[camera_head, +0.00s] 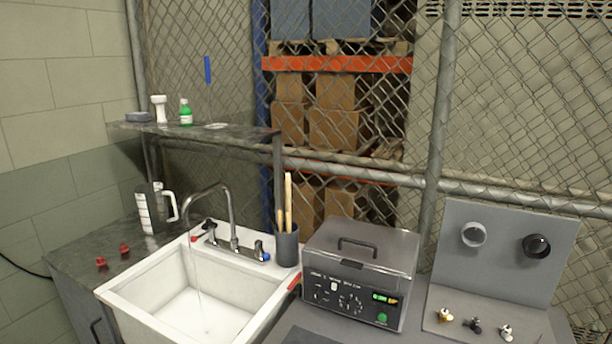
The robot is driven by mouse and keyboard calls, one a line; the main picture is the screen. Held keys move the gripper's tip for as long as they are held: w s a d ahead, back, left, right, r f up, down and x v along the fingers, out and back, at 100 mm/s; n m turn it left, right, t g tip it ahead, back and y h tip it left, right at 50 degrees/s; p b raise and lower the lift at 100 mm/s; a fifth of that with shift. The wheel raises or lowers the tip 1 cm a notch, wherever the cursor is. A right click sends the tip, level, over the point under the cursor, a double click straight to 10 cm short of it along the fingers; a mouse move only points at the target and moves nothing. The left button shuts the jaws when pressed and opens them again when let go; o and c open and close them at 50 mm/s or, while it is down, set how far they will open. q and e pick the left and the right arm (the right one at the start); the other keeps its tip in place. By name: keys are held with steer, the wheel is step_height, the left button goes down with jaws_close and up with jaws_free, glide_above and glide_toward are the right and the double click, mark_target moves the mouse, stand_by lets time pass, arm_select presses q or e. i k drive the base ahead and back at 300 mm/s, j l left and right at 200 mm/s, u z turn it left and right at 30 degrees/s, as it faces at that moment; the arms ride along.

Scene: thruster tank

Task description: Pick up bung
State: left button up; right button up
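No thing is plainly recognisable as the bung. Two small red pieces, one nearer (101,262) and one farther (124,249), lie apart on the dark counter left of the sink; they are bung-sized, but I cannot tell what they are. The white sink (148,290) has a curved metal tap (230,212) above it, with what looks like a thin stream of water falling. A small dark spot shows in the basin floor, too small to make out. Neither of my grippers is in view.
A measuring jug (147,212) stands behind the red pieces. Right of the sink are a dark cup (287,250) with sticks, a grey lidded tank (360,257) with controls, and a grey panel (505,240) with small fittings (475,326) at its base. A shelf (250,133) hangs above.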

mark_target(101, 263)
steer(key=u, duration=1.25)
steer(key=i+j+z, duration=0.1)
steer(key=z, duration=0.35)
steer(key=i+j+z, duration=0.15)
steer(key=z, duration=0.35)
steer(key=i, duration=0.1)
